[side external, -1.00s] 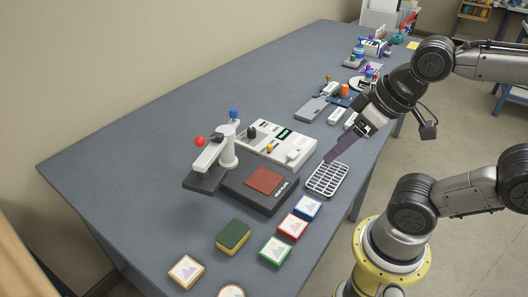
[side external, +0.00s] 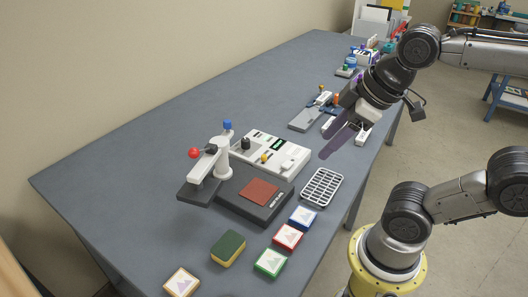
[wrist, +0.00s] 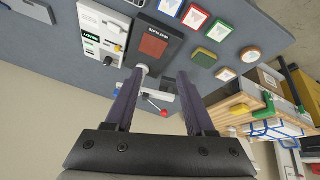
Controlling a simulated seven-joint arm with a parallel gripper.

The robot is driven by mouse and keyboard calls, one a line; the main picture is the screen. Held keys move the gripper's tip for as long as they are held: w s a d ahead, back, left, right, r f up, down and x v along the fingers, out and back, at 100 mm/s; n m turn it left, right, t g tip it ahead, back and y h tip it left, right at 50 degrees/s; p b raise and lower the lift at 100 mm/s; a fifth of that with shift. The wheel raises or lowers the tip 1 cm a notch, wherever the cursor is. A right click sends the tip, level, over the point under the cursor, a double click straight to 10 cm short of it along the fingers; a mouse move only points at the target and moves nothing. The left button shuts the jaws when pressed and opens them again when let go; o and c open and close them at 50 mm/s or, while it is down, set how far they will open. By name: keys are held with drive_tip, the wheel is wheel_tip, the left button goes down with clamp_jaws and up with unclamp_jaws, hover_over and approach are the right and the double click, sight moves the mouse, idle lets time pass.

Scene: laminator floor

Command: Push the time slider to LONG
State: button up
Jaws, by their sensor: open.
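A white control panel (side external: 250,146) stands on the bench behind the dark heat plate base (side external: 242,206), with a black knob (side external: 246,143), a small yellow knob (side external: 264,157) and a white raised piece (side external: 288,164). Which one is the time slider I cannot tell; no LONG label is readable. The panel (wrist: 90,22) also shows at upper left in the wrist view, with a green READY display. My gripper (side external: 337,142) is open and empty, above the bench to the right of the panel and apart from it. Its two fingers are well separated in the wrist view.
A post with a red-balled lever (side external: 194,153) and blue knob (side external: 227,125) stands left of the panel. A wire rack (side external: 321,187) lies right of the heat plate. Picture cards and a green-yellow sponge (side external: 228,248) lie in front. The bench left of the post is clear.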

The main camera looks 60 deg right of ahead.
drive_tip(key=w+d+r+n+g, duration=0.1)
drive_tip(key=w+r+n, duration=0.2)
drive_tip(key=w, duration=0.3)
drive_tip(key=n+g, duration=0.2)
drive_tip(key=g, duration=0.3)
hover_over(264, 155)
wheel_tip(264, 155, down, 10)
wheel_tip(264, 155, down, 13)
drive_tip(key=shift+a+r, duration=0.1)
clamp_jaws()
idle(0.5)
